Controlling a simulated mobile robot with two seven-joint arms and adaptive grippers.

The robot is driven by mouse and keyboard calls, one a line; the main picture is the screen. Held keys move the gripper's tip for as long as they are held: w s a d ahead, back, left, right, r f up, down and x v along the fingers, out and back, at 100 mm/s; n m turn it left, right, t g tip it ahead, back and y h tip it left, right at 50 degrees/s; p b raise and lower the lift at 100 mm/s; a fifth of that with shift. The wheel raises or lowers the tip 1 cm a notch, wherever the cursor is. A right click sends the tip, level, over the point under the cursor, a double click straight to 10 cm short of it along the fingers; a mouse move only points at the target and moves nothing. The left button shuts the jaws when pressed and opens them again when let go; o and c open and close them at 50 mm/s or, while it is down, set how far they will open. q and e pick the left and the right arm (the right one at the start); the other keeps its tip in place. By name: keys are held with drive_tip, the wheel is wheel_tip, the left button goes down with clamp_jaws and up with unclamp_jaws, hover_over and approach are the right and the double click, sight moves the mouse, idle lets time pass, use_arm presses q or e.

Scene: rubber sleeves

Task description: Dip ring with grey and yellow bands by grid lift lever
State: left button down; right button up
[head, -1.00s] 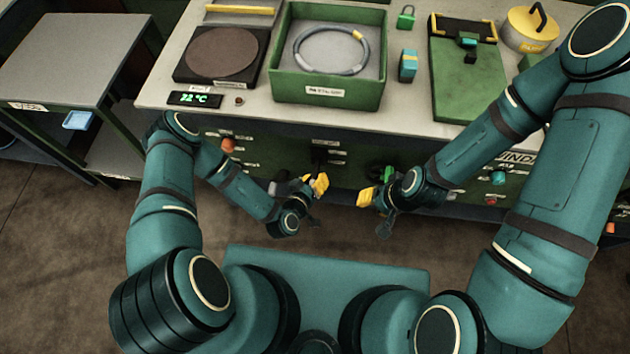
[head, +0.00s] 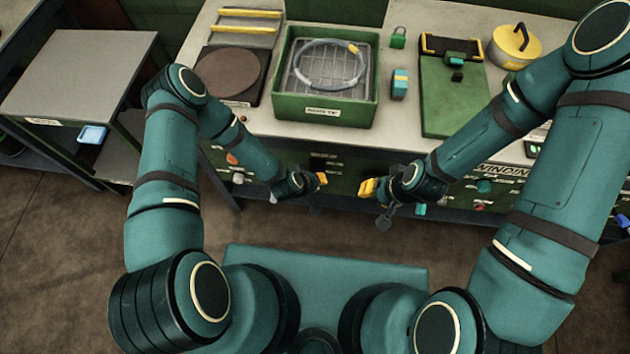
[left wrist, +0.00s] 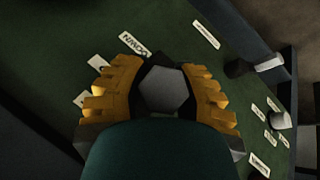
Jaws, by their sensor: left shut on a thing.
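The ring with grey and yellow bands (head: 353,48) lies on a wire grid (head: 305,84) inside the green tank (head: 352,113). Its yellow band is at the upper right. My left gripper (head: 321,179) is at the front panel below the tank. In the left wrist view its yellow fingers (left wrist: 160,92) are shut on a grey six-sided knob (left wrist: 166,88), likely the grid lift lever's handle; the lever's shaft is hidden. My right gripper (head: 368,188) is before the panel, right of the left one; its finger gap is unclear.
A round brown plate (head: 228,73) stands left of the tank. A green padlock (head: 398,38), a teal box (head: 400,83), a green fixture (head: 450,105) and a yellow lidded pot (head: 515,46) stand to the right. A side table (head: 80,75) is at far left.

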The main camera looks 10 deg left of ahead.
use_arm(q)
drive_tip(key=shift+w+a+r, duration=0.2)
drive_tip(key=shift+w+a, duration=0.05)
drive_tip(key=shift+w, duration=0.15)
drive_tip(key=c, duration=1.1)
unclamp_jaws()
drive_tip(key=o, duration=0.5)
drive_tip(key=shift+s, duration=0.1)
drive_tip(key=shift+s+d, duration=0.1)
drive_tip(key=v, duration=1.2)
drive_tip(key=shift+f, duration=0.1)
